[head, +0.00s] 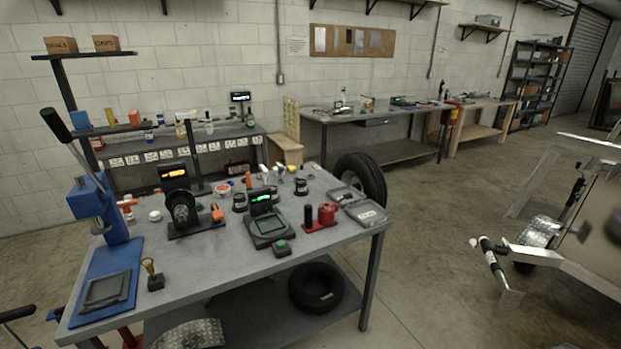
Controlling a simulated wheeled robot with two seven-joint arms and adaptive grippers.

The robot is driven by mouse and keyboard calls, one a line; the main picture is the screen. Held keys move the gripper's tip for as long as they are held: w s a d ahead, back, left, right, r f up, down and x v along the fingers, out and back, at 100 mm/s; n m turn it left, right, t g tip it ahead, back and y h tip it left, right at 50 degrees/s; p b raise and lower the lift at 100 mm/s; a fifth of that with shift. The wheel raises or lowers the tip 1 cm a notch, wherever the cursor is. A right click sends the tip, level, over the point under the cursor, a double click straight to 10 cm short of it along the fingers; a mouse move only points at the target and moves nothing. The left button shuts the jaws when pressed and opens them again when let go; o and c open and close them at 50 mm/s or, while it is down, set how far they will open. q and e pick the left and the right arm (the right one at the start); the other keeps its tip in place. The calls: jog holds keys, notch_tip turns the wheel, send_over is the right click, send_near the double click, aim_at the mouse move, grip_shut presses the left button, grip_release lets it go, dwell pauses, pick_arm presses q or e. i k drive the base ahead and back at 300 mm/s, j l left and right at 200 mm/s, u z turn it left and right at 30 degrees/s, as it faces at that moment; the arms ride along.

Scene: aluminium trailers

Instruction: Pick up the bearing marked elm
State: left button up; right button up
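Several small dark round parts with pale labels stand on the grey workbench (210,258). One dark round part (239,203) is left of the green-lit display, another (301,187) is farther back to the right. They may be bearings, but the labels are too small to read, so I cannot tell which is marked elm. Neither of my grippers can be made out in the head view.
A blue press (92,205) stands at the bench's left end. A black spool stand (181,210), a scale (268,228) and a red holder (321,217) crowd the middle. A trailer (570,262) stands right.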

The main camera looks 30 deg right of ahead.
aim_at(325, 207)
jog(key=i+l, duration=0.2)
jog(key=l, duration=0.15)
jog(key=i+l, duration=0.15)
jog(key=l, duration=0.25)
jog(key=i+l, duration=0.2)
jog(key=l, duration=0.15)
jog(key=i+l, duration=0.2)
jog(key=l, duration=0.2)
jog(key=i+l, duration=0.15)
jog(key=l, duration=0.2)
jog(key=i+l, duration=0.2)
jog(key=l, duration=0.2)
jog(key=i+l, duration=0.2)
jog(key=l, duration=0.15)
jog(key=i+l, duration=0.15)
jog(key=l, duration=0.25)
